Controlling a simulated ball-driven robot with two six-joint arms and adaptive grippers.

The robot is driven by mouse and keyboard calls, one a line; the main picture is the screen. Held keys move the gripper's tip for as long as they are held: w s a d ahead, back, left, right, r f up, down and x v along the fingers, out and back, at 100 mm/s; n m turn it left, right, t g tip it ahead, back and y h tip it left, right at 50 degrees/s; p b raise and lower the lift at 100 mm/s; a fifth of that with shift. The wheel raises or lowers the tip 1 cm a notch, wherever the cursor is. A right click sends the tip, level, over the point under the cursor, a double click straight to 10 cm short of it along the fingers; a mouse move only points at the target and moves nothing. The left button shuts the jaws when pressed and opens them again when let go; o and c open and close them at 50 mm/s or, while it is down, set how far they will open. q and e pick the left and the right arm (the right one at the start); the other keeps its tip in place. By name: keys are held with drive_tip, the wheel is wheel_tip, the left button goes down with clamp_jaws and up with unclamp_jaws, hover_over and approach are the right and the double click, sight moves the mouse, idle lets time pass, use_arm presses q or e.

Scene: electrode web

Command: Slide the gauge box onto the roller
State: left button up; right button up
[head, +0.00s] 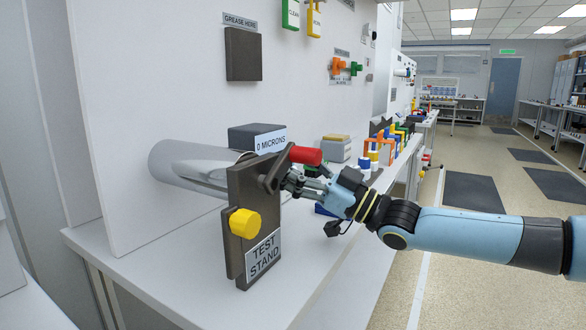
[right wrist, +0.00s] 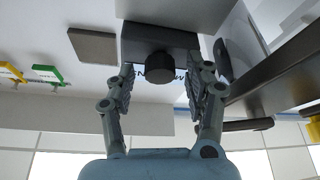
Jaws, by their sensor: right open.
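The gauge box (head: 256,129) is dark grey with a white label reading "0 MICRONS". In the head view it shows at the upper right of the shiny metal roller (head: 182,163), behind the test stand; I cannot tell whether they touch. My right gripper (head: 288,183) reaches in from the right, its fingertips partly hidden by the stand's dark arm. In the right wrist view the open fingers (right wrist: 166,88) are spread apart, with the gauge box (right wrist: 140,38) and its round dark knob (right wrist: 159,67) ahead between them. My left gripper is out of view.
The dark test stand (head: 250,190), with a yellow knob (head: 245,223) and a red handle (head: 305,155), stands close to my right gripper. Several small coloured items and a stacked block (head: 336,148) line the bench behind. The front bench top (head: 290,275) is clear.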

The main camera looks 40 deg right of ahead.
clamp_jaws()
drive_tip(key=shift+s+a+f+p, duration=0.1)
drive_tip(key=shift+s+a+p, duration=0.15)
drive_tip(key=shift+a, duration=0.35)
drive_tip(key=shift+s+a+f+p, duration=0.1)
drive_tip(key=shift+s+a+p, duration=0.1)
drive_tip(key=shift+a, duration=0.35)
unclamp_jaws()
drive_tip(key=shift+a+r, duration=0.1)
drive_tip(key=shift+a, duration=0.1)
drive_tip(key=shift+d, duration=0.1)
